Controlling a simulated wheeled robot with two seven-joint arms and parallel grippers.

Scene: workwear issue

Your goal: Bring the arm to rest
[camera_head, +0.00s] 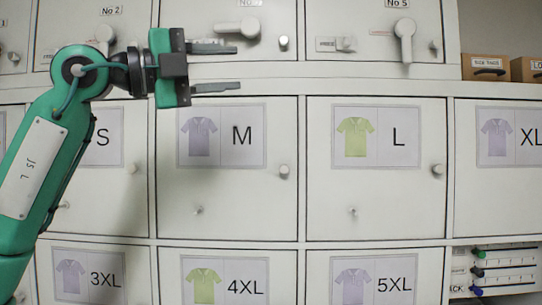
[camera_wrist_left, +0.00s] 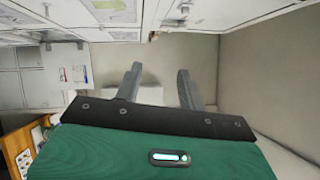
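My left arm (camera_head: 45,170) is green and comes in from the left in the head view, raised in front of the lockers. My left gripper (camera_head: 225,68) points to the right, with its two grey fingers apart and nothing between them. In the left wrist view the two fingers (camera_wrist_left: 157,90) also stand apart and empty. The upper finger shows close in front of a lever handle on the top row; I cannot tell whether they touch. My right gripper is not in view.
White lockers fill the head view, with shirt labels such as the M door (camera_head: 240,205) and L door (camera_head: 395,205). A lever handle (camera_head: 404,38) and small knobs stick out.

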